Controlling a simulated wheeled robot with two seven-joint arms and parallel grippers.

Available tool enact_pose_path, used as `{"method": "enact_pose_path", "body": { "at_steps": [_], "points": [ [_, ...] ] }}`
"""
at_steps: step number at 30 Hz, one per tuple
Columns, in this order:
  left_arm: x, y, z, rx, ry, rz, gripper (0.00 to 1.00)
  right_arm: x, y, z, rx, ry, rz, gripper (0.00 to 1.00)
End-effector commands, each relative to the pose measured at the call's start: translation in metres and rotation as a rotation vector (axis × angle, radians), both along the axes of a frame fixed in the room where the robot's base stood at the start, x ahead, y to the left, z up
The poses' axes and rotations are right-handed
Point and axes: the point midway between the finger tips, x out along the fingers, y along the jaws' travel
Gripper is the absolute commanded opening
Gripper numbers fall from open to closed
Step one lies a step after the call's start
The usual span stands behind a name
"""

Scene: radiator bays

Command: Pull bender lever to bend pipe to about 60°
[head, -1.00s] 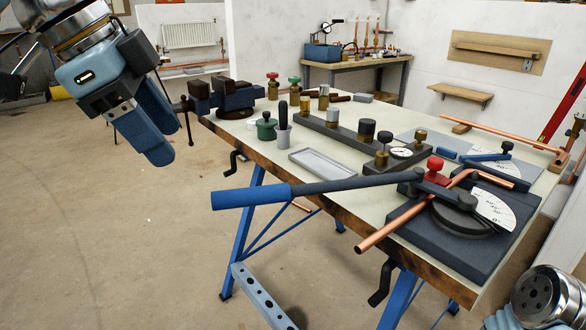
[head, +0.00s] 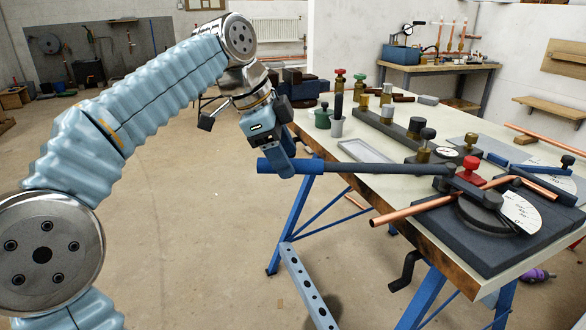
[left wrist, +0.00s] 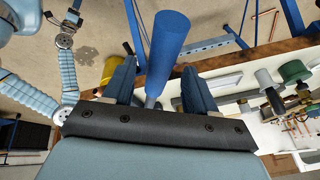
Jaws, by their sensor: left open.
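The bender (head: 480,215) sits on the near right part of the workbench, with a red knob (head: 471,164) and a white angle scale (head: 521,212). Its lever (head: 355,169) reaches left past the bench edge and ends in a blue grip (head: 265,166). A copper pipe (head: 410,209) lies through the bender, its near end sticking out over the front edge. My left gripper (head: 286,165) is at the lever's grip end. In the left wrist view the blue grip (left wrist: 170,42) lies between the two open fingers (left wrist: 158,85), with gaps on both sides.
The bench (head: 345,200) also carries a grey tray (head: 363,157), a green pot (head: 323,117) and several knobbed fittings. A second copper pipe (head: 545,140) lies at the back right. Blue bench legs stand below; the floor at left is open.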

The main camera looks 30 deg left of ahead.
Motion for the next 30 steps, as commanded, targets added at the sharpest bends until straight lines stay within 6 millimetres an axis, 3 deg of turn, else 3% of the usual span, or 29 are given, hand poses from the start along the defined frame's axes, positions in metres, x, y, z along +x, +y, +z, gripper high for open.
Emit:
{"method": "enact_pose_path", "body": {
  "at_steps": [4,12,24,30],
  "points": [
    [0.0081,0.0038,-0.0101,-0.001,0.002,0.000,0.57,0.0002,0.0002,0.0001,0.000,0.000,0.000,0.56],
    [0.0094,0.0043,-0.0113,0.000,0.001,-0.002,0.57,0.0002,0.0002,0.0001,0.000,0.000,0.001,0.56],
    [0.0091,0.0041,-0.0109,0.000,0.001,-0.001,0.00,0.0001,0.0002,0.0001,0.000,0.000,0.000,0.56],
    [0.0090,0.0041,-0.0107,0.000,0.001,-0.001,0.00,0.0001,0.0002,0.0001,0.000,0.000,0.000,0.56]
  ]
}}
